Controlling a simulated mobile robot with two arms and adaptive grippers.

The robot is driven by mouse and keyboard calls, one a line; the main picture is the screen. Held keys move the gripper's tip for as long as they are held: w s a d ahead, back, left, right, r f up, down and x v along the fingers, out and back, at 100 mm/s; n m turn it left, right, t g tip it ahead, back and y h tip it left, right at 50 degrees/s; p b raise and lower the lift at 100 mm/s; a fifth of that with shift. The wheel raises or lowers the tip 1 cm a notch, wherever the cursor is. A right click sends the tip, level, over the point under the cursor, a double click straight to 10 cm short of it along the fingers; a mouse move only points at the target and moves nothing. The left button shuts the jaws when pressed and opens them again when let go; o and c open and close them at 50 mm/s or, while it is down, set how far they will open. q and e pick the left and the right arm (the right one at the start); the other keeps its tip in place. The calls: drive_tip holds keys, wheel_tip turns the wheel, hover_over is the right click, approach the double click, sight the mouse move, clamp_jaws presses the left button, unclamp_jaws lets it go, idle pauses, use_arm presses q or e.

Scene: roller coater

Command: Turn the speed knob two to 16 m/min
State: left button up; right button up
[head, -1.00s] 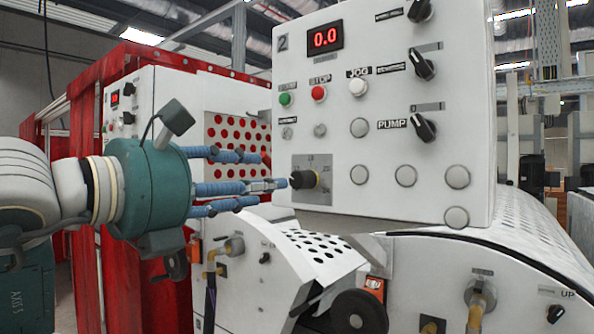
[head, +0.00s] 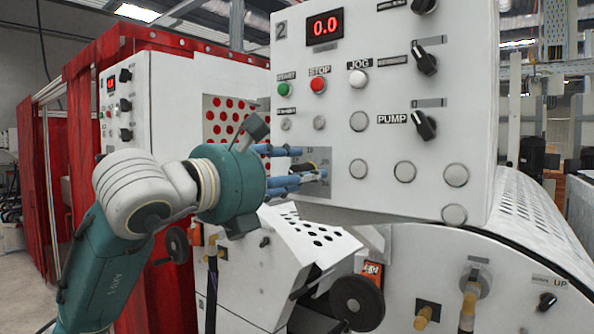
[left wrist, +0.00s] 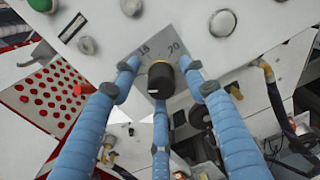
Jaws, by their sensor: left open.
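Speed knob two, a black round knob (head: 309,167), sits on a grey scale plate (head: 344,186) at the lower left of control panel 2. In the head view my blue fingers partly hide it. My left gripper (head: 313,170) is open, with its fingertips around the knob. In the left wrist view the black knob (left wrist: 161,79) is between the three spread fingers, and gaps show at its sides. A "20" shows beside it; the knob's exact setting cannot be read. The red display (head: 325,27) above reads 0.0. My right gripper is not in view.
The white panel box (head: 460,110) carries a green start button (head: 284,89), a red stop button (head: 318,84), a white jog button (head: 358,78) and a pump switch (head: 424,125). Below are a perforated cover (head: 315,236) and a black handwheel (head: 357,303). Red curtains (head: 90,120) hang at left.

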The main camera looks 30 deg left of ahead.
use_arm(q)
clamp_jaws()
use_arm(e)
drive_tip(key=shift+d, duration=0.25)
use_arm(q)
drive_tip(key=shift+r+m, duration=0.1)
drive_tip(key=shift+m, duration=0.3)
drive_tip(key=m, duration=0.5)
drive_tip(key=shift+m, duration=0.4)
drive_tip(key=m, duration=0.5)
drive_tip(key=shift+d, duration=0.1)
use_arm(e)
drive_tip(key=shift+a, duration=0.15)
